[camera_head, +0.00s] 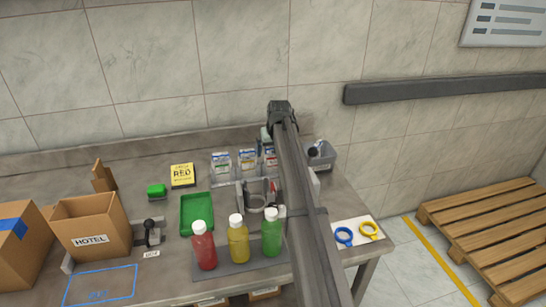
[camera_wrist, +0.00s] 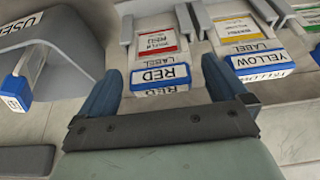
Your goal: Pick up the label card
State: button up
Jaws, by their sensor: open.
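In the wrist view, a blue-edged label card marked RED (camera_wrist: 161,75) sits in a grey holder, with a red-striped face behind it. My gripper (camera_wrist: 160,66) is open, with one blue finger on each side of the RED card. Nothing is gripped, and I cannot tell whether the fingers touch it. A YELLOW label card (camera_wrist: 260,62) is in the slot to its right. In the head view the label holder shows at the back of the bench, with the red-striped card (camera_head: 270,156) partly hidden by my arm. My fingers are hidden there.
In the head view, red (camera_head: 204,247), yellow (camera_head: 238,240) and green (camera_head: 271,234) bottles stand in front. A green tray (camera_head: 184,213) and HOTEL box (camera_head: 91,228) are left.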

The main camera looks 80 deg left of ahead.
jog(key=c, duration=1.1)
jog(key=shift+o, duration=0.2)
